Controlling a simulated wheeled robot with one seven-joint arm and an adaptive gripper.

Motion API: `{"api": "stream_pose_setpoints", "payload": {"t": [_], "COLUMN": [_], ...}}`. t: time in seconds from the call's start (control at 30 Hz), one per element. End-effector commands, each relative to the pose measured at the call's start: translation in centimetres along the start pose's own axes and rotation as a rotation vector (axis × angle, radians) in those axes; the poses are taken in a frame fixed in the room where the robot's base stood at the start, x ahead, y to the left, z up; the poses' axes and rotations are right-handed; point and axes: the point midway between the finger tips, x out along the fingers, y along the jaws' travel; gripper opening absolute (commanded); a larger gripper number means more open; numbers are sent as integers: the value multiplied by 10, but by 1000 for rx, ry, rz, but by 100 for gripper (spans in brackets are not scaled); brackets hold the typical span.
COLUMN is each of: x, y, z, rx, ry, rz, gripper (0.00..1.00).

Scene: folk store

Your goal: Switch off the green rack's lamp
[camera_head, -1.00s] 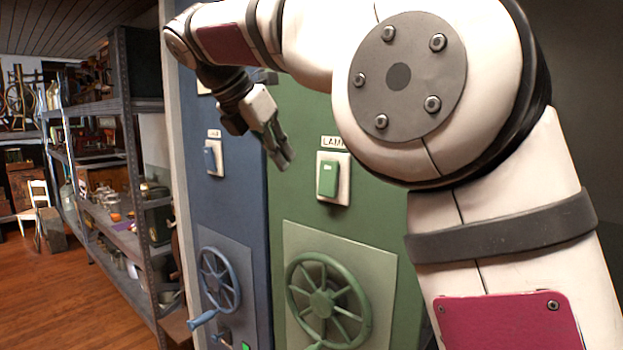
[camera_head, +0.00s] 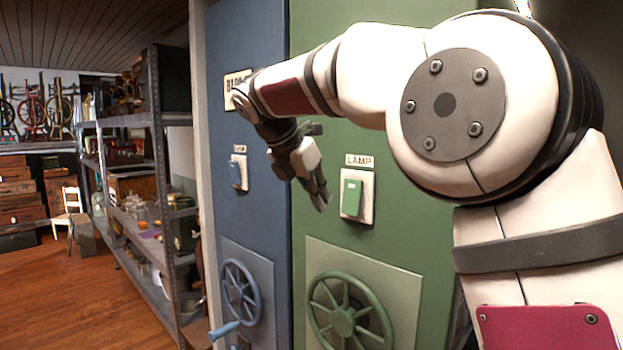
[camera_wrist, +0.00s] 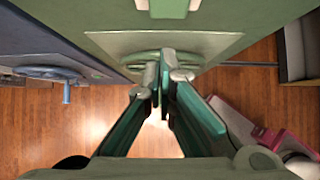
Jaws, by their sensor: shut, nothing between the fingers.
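The green rack (camera_head: 420,240) has a LAMP label above a green rocker switch (camera_head: 352,197) on a white plate. The switch plate also shows at the top edge of the wrist view (camera_wrist: 172,8). My gripper (camera_head: 323,203) is shut and empty, pointing down, in front of the rack and just left of the switch in the head view. It appears apart from the switch. In the wrist view my fingertips (camera_wrist: 163,75) are together, with the rack's handwheel (camera_wrist: 180,58) partly hidden behind them. The handwheel also shows below the switch in the head view (camera_head: 345,312).
A blue rack (camera_head: 250,60) stands on the left with its own blue switch (camera_head: 238,173) and handwheel (camera_head: 240,293). Metal shelving (camera_head: 155,180) stands further left. The wooden floor (camera_head: 100,290) beyond is mostly clear.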

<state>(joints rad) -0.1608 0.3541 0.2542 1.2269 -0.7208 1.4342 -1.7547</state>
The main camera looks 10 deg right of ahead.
Motion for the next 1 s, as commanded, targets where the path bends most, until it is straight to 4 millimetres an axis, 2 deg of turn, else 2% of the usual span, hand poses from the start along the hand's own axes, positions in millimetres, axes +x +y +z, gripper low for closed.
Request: {"api": "stream_pose_setpoints", "payload": {"t": [0.13, 0.4, 0.87, 1.0], "x": [28, 50, 55, 61], "y": [-2, -1, 0, 0], "z": [0, 24, 29, 29], "rx": [-1, 1, 0, -2], "ry": [1, 1, -2, -56], "rz": [-4, -1, 0, -4], "gripper": [0, 0, 0, 0]}}
